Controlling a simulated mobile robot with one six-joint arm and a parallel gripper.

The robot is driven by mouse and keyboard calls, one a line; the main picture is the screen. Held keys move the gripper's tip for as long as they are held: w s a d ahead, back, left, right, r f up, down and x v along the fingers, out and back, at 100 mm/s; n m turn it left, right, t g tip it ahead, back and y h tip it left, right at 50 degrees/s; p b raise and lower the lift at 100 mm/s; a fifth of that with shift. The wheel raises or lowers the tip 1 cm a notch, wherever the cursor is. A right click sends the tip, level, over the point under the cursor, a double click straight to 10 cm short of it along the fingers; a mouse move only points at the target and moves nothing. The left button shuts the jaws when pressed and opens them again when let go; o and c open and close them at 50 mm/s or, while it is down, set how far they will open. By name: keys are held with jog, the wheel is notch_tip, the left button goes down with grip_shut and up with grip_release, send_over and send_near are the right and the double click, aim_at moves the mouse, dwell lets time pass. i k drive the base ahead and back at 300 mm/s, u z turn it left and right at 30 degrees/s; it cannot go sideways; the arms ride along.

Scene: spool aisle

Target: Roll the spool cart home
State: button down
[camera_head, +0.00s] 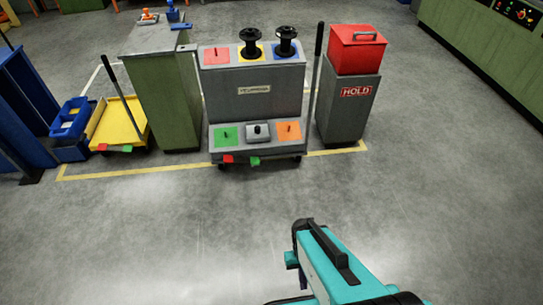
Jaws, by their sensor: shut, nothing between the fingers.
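A grey two-tier cart (255,105) with dark wheels stands upright at the centre back. Two black spools stand on its top, one on the yellow pad (250,44) and one on the blue pad (285,50); the red pad (216,56) is bare except for a small peg. Its lower shelf has a green pad (227,134), a grey block (258,131) and an orange pad (288,132). A black upright handle (316,70) stands at its right side. My gripper (311,224) is shut and empty at bottom centre, apart from the cart, over bare floor.
A red box (356,50) sits on a HOLD stand (347,105) right of the cart. A green cabinet (165,95), low yellow cart (118,125) and blue bins (70,125) stand left. Yellow floor lines (130,171) border this area. The foreground floor is clear.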

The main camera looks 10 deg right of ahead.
aim_at(270, 97)
jog(key=u, duration=0.05)
jog(key=i, duration=0.95)
jog(key=z, duration=1.05)
jog(key=k, duration=0.15)
jog(key=u, duration=3.05)
